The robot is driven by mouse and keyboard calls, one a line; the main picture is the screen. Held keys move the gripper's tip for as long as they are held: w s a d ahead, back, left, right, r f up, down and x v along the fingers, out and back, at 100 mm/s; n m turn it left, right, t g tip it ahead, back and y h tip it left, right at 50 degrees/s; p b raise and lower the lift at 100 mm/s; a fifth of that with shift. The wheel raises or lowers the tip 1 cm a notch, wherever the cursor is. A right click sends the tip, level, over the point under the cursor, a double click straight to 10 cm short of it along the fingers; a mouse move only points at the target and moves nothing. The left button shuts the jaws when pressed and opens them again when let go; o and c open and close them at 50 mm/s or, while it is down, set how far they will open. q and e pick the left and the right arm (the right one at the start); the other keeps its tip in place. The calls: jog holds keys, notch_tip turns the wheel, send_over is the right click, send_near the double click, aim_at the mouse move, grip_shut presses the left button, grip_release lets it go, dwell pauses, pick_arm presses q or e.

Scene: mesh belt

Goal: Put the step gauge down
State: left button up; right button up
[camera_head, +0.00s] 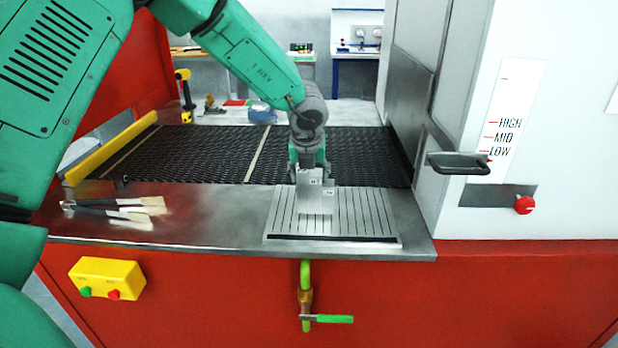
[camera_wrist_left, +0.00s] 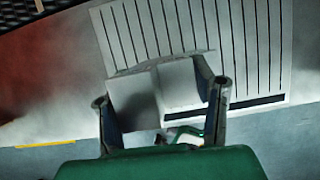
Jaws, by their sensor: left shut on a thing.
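The step gauge (camera_head: 316,198) is a grey metal stepped piece with small marks on its upper faces. My left gripper (camera_head: 310,166) is shut on it from above. My right gripper is not in view.
The dark mesh belt (camera_head: 200,152) lies behind the plate. Brushes (camera_head: 120,206) lie on the ledge (camera_head: 205,215) at left, with bare ledge between. The white cabinet with a black handle (camera_head: 458,163) rises at right. A green-handled valve (camera_head: 328,319) hangs below the ledge.

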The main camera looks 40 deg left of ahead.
pick_arm(q)
jog(key=shift+w+a+f, duration=0.1)
jog(key=shift+w+f, duration=0.1)
jog(key=shift+f, duration=0.25)
jog(key=shift+s+a+f, duration=0.1)
jog(key=shift+a, duration=0.35)
jog(key=o, duration=1.7)
jog(key=shift+s+a, duration=0.1)
jog(key=shift+a, duration=0.05)
jog(key=shift+c, duration=0.2)
jog(key=shift+a, duration=0.15)
jog(key=shift+d, duration=0.45)
jog(key=v, duration=1.2)
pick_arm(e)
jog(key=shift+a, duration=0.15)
pick_arm(q)
jog(key=shift+a, duration=0.1)
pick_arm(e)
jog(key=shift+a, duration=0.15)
